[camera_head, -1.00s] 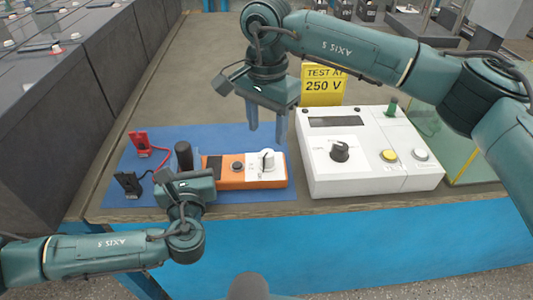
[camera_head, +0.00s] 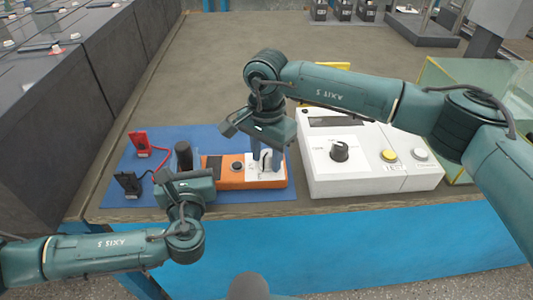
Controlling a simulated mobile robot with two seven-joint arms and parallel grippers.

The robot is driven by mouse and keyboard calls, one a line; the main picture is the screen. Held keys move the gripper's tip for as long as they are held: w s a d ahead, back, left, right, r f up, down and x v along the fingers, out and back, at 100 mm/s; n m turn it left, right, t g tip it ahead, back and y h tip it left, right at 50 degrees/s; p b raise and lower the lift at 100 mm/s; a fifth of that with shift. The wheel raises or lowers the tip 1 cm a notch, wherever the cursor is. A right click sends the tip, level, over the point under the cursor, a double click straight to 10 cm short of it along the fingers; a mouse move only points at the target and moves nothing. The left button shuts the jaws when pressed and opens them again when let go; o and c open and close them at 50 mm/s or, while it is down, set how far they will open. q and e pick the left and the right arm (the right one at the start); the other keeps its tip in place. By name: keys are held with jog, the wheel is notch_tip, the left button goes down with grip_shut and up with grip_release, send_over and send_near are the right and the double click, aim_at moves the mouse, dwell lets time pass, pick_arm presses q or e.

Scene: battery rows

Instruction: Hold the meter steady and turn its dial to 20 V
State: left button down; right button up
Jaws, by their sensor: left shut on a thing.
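The orange meter (camera_head: 237,181) lies on a blue mat (camera_head: 225,202), with a small dark button at its middle and a white dial panel at its right end. My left gripper (camera_head: 186,172) is shut on the meter's left end, beside a black upright post (camera_head: 183,155); its fingertips are mostly hidden. My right gripper (camera_head: 265,160) is open and points down, one finger on each side of the white dial (camera_head: 265,157). The fingers hide part of the dial, so I cannot read its setting or tell whether they touch it.
A white instrument box (camera_head: 370,181) with a black knob and buttons stands close to the right. A yellow sign (camera_head: 333,65) behind is almost wholly hidden by my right arm.

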jog(key=c, duration=0.7)
jog(key=shift+o, duration=0.2)
jog(key=m, duration=0.5)
jog(key=shift+w, duration=0.1)
jog(key=m, duration=0.5)
jog(key=shift+m, duration=0.4)
jog(key=m, duration=0.6)
jog(key=shift+w, duration=0.15)
jog(key=m, duration=0.7)
